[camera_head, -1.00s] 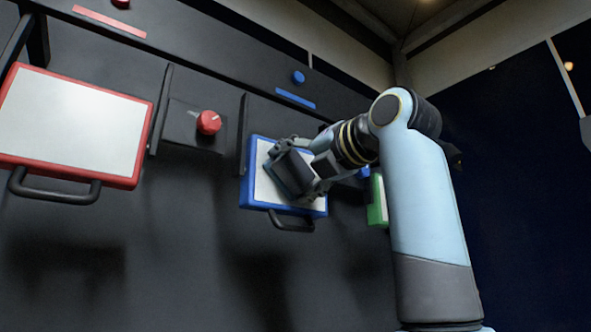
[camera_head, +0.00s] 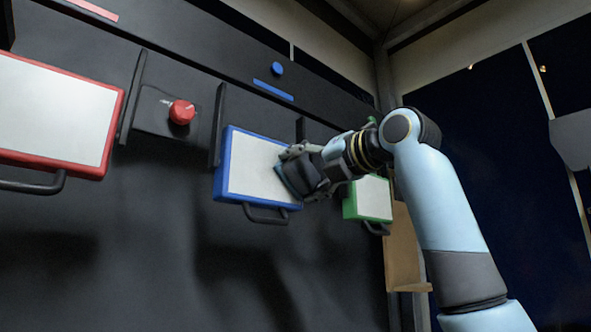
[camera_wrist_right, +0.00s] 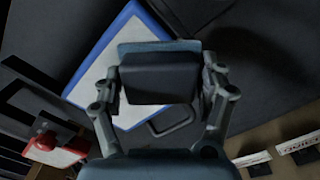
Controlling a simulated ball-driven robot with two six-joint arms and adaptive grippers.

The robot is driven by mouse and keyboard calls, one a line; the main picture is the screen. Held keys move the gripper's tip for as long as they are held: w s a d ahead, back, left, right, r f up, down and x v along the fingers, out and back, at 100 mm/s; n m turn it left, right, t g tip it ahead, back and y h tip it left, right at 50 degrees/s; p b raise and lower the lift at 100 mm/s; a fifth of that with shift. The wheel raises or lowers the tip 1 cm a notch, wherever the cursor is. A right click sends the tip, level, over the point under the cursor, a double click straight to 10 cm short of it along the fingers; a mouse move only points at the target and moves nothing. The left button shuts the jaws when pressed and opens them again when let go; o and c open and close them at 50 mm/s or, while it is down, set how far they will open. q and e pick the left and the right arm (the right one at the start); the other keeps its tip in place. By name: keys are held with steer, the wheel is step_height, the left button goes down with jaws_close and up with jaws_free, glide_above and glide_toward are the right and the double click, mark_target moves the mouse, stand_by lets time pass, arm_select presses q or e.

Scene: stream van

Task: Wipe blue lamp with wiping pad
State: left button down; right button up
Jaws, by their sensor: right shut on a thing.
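The blue lamp (camera_head: 250,163) is a white panel in a blue frame, tilted in the picture, with a dark handle below. It also shows in the wrist view (camera_wrist_right: 93,76). My right gripper (camera_head: 293,176) is shut on the wiping pad (camera_head: 285,184), at the lamp's right side. In the wrist view the pad (camera_wrist_right: 155,47) is a dark block with a blue-grey face between the fingers, overlapping the lamp. I cannot tell for sure whether the pad touches the panel. My left gripper is not in view.
A red-framed lamp (camera_head: 55,110) hangs at the left and a green-framed lamp (camera_head: 373,198) just right of my gripper. A red knob (camera_head: 181,112) is left of the blue lamp, and a blue button (camera_head: 277,69) is above it. Dark upright dividers flank the lamp.

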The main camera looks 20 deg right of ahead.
steer(key=shift+r, duration=0.1)
steer(key=shift+s+a+p, duration=0.3)
steer(key=shift+a+p, duration=0.25)
steer(key=shift+a, duration=0.3)
steer(key=shift+s+a, duration=0.25)
steer(key=shift+a, duration=0.5)
steer(key=shift+s+a, duration=0.25)
steer(key=shift+a, duration=0.45)
steer(key=shift+s+a+p, duration=0.15)
steer(key=shift+s+a, duration=0.15)
steer(key=shift+a, duration=0.4)
steer(key=shift+s+a+p, duration=0.15)
steer(key=shift+s+a, duration=0.1)
steer(key=shift+a, duration=0.45)
steer(key=shift+d, duration=0.1)
glide_toward(259, 168)
steer(key=shift+w, duration=0.4)
